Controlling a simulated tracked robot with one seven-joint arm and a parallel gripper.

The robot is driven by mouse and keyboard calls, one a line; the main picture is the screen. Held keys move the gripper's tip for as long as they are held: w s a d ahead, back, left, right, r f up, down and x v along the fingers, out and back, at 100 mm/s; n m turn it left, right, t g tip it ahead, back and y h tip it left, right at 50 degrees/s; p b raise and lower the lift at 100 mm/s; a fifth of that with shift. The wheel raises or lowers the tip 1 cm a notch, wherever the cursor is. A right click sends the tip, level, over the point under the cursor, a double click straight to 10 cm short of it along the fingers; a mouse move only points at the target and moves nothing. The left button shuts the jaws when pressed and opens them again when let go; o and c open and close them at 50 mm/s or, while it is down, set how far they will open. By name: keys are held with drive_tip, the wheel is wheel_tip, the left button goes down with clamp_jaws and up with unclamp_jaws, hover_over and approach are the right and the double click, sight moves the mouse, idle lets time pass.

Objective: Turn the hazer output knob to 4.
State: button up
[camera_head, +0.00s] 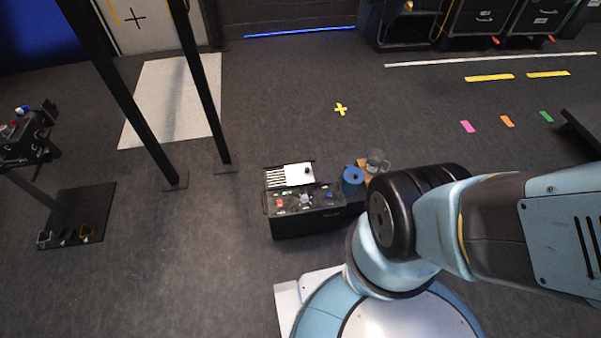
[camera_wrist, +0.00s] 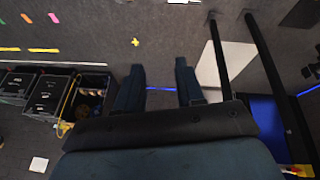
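A low black box (camera_head: 305,225), which may be the hazer, stands on the floor near the middle of the head view. Its top panel carries a grey knob-like part (camera_head: 306,199), with a red button (camera_head: 280,202) to its left and a blue control (camera_head: 329,194) to its right. The knob's setting and any numbers are too small to read. My gripper (camera_wrist: 160,66) shows in the wrist view, open and empty, its two dark blue fingers apart over the floor. The black box is not visible in the wrist view, and my gripper is not visible in the head view.
A white plate (camera_head: 298,174) lies on the box's back part. A blue round thing (camera_head: 353,175) and a clear cup (camera_head: 376,161) are just right. Black posts (camera_head: 205,85) rise at left; a console (camera_head: 25,135) stands far left. Open floor lies behind the box.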

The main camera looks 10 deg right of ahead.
drive_tip(key=o, duration=0.3)
drive_tip(key=w+d+f+n+g+h, duration=0.1)
drive_tip(key=w+f+n, duration=0.3)
drive_tip(key=w, duration=0.5)
drive_tip(key=shift+w+g, duration=0.2)
drive_tip(key=shift+g, duration=0.3)
drive_tip(key=w+d+f+n+g, duration=0.25)
drive_tip(key=w+f+n, duration=0.55)
drive_tip(key=w+f, duration=0.65)
drive_tip(key=w+f+n+g, duration=0.1)
drive_tip(key=w+f+n, duration=0.25)
drive_tip(key=f, duration=0.65)
drive_tip(key=w+f+n+g, duration=0.1)
drive_tip(key=w+f+n, duration=0.25)
drive_tip(key=f, duration=0.65)
drive_tip(key=n+g+y, duration=0.3)
drive_tip(key=n+y, duration=0.1)
drive_tip(key=n, duration=0.6)
approach(305, 196)
drive_tip(key=shift+t, duration=0.35)
drive_tip(key=x, duration=0.8)
drive_tip(key=shift+s+a+f, duration=0.1)
drive_tip(key=shift+s+f, duration=0.05)
drive_tip(key=shift+s, duration=0.2)
drive_tip(key=shift+c, duration=0.2)
drive_tip(key=c, duration=1)
